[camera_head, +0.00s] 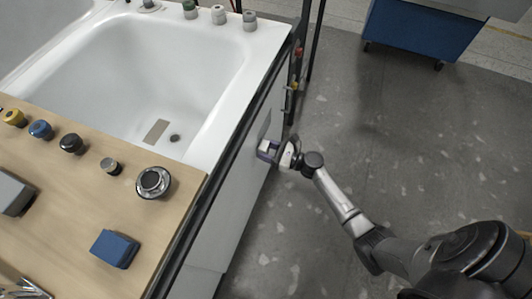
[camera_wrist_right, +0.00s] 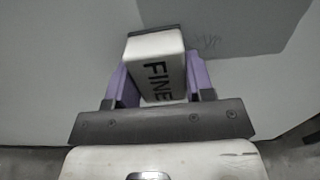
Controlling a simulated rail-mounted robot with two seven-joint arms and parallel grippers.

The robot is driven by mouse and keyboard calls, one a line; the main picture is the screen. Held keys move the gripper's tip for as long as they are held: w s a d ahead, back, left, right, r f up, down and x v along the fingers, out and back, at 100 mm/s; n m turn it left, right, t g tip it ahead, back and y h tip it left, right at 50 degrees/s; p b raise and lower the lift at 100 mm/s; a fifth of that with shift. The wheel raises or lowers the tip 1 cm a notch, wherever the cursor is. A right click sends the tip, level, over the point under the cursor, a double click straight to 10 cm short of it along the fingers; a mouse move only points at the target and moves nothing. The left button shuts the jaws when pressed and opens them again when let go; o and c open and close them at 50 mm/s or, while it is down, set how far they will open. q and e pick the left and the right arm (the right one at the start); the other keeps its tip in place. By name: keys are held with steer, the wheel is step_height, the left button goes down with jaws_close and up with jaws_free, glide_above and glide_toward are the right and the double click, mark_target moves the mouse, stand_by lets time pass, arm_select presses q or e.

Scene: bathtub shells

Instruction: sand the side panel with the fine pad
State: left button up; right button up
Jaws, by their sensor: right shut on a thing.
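My right gripper (camera_head: 277,152) has purple fingers, which also show in the wrist view (camera_wrist_right: 160,82). It is shut on the fine pad (camera_wrist_right: 155,65), a white block with "FINE" in dark letters. The pad's far end is at the side panel (camera_wrist_right: 60,60); I cannot tell whether it touches. In the head view the pad is mostly hidden by the gripper. The pale side panel (camera_head: 232,205) runs down the tub's right side. My left gripper is not in view.
A white bathtub (camera_head: 170,70) stands left of the panel. A wooden board (camera_head: 65,215) holds several knobs, a round drain-like fitting (camera_head: 153,182) and a blue block (camera_head: 115,248). A blue cart (camera_head: 420,28) stands at the back right. The grey floor (camera_head: 400,130) between is clear.

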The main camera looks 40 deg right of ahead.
mark_target(265, 135)
steer(key=w+d, duration=0.1)
steer(key=w+d+b, duration=0.1)
steer(key=d, duration=0.1)
steer(key=w+d+b, duration=0.1)
steer(key=d, duration=0.1)
steer(key=shift+w+d, duration=0.1)
steer(key=shift+d, duration=0.15)
steer(key=shift+a, duration=0.1)
stand_by(0.3)
